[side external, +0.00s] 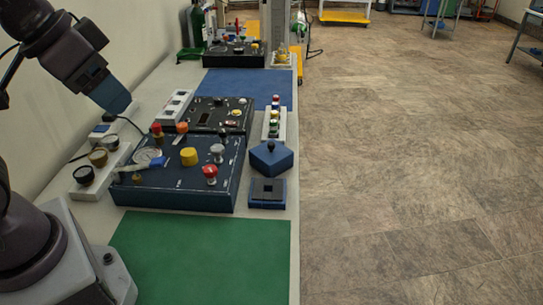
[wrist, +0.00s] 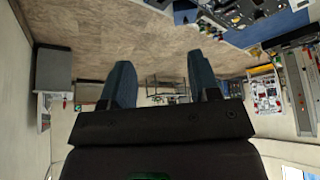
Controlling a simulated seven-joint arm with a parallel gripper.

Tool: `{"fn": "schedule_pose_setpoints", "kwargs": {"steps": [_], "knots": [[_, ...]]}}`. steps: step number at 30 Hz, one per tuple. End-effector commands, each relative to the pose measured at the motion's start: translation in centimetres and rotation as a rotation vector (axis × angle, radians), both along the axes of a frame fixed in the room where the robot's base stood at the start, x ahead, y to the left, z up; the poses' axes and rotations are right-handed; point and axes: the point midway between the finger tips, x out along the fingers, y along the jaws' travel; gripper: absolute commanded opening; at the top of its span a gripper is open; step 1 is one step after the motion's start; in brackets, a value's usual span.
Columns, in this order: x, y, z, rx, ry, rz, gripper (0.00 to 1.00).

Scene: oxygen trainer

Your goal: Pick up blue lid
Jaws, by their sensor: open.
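The blue lid (side external: 271,158), a flat angular piece with a dark round knob on top, is near the right edge of the table in the side external view. Just in front of it is a small blue box (side external: 267,203) with a dark square top. My gripper (side external: 120,106) is up at the left, above the far-left part of the table and well away from the lid. In the wrist view my gripper (wrist: 161,85) shows two blue fingers spread apart with nothing between them. I cannot make out the lid in the wrist view.
A dark blue control panel (side external: 180,198) with knobs stands left of the lid. A white rack of coloured pieces (side external: 274,125) is behind the lid. A white holder with round dark pieces (side external: 104,172) is at the left. The green mat (side external: 205,255) in front is bare.

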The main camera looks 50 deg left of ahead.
Motion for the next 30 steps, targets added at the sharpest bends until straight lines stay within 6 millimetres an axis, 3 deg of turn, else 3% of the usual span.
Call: {"fn": "schedule_pose_setpoints", "kwargs": {"steps": [15,20,23,30], "knots": [[0.0,-0.1,0.0,0.0,0.001,-0.004,0.52],[0.7,-0.4,-1.7,-0.003,0.093,-0.018,0.52],[2.5,-0.5,-2.6,-0.003,0.174,-0.03,0.52],[9.9,-0.4,-4.9,0.006,0.329,0.053,0.52]]}}
